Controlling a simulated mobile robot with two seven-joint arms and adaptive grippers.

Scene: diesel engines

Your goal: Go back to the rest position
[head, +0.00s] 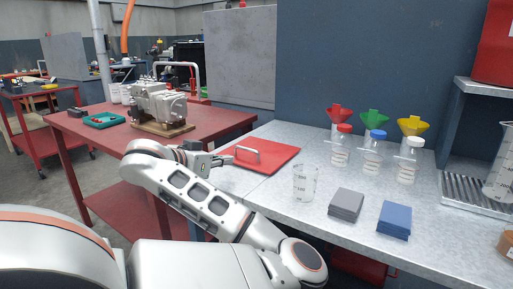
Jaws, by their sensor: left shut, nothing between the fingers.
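My left arm comes in from the lower left and bends back up over the near edge of the grey workbench (285,203). My left gripper (229,159) is shut and empty, at the left end of the bench beside a flat red panel with a metal handle (277,160). I cannot tell whether it touches the panel. My right gripper is not in view.
A glass beaker (305,184), a grey block (346,204) and a blue block (394,220) stand right of my arm. Three bottles (372,153) and three colored funnels (374,121) stand behind. A red table (207,124) holds an engine part (160,104).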

